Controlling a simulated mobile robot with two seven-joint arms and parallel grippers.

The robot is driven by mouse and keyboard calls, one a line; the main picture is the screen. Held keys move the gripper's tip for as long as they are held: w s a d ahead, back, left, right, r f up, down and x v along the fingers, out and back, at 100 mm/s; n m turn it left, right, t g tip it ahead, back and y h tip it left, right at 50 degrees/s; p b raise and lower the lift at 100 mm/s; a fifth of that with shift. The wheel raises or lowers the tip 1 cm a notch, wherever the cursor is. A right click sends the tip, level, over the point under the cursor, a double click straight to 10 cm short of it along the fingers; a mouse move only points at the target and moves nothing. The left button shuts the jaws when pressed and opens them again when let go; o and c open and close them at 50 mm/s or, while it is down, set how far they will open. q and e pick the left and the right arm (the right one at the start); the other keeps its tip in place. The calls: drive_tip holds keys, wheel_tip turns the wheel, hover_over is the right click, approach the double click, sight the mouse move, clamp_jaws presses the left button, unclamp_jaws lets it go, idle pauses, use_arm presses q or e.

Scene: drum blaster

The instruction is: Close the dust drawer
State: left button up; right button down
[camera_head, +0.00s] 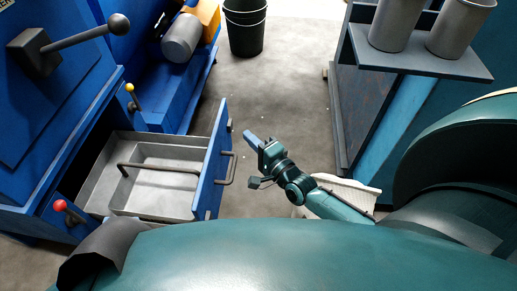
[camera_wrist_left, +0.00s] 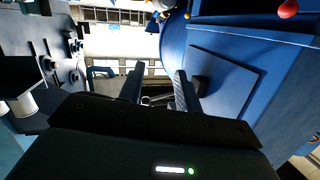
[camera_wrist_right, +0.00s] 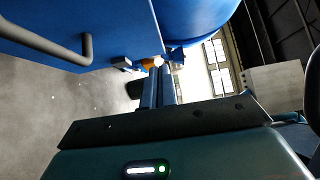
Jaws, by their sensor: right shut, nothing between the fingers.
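The dust drawer stands pulled out of the blue machine, its grey tray (camera_head: 150,193) showing with a bar across it. Its blue front panel (camera_head: 212,160) carries a grey handle (camera_head: 232,168) on the outer side. My right gripper (camera_head: 250,138) is shut and empty, just right of the front panel and apart from it in the head view. The right wrist view shows the closed fingers (camera_wrist_right: 158,90), with the blue panel and its handle (camera_wrist_right: 72,45) at upper left. My left gripper (camera_wrist_left: 158,88) shows only in the left wrist view, open and empty, away from the drawer.
The blue machine (camera_head: 55,100) has a red-knobbed lever (camera_head: 60,206) and a yellow-knobbed lever (camera_head: 130,88) beside the drawer. A black bucket (camera_head: 245,28) stands behind. A shelf (camera_head: 420,62) with grey cylinders is at right. Bare floor (camera_head: 285,95) lies between.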

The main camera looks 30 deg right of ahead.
sight(220, 122)
use_arm(q)
drive_tip(key=shift+w+d+m+t+h+b, duration=0.2)
drive_tip(key=shift+m+t+h+b, duration=0.15)
drive_tip(key=shift+t+b, duration=0.2)
use_arm(e)
drive_tip(key=shift+w+a, duration=0.65)
drive_tip(key=shift+w, duration=0.35)
drive_tip(key=shift+w+a, duration=0.7)
drive_tip(key=shift+w, duration=0.25)
drive_tip(key=shift+w+a, duration=0.65)
drive_tip(key=shift+w, duration=0.35)
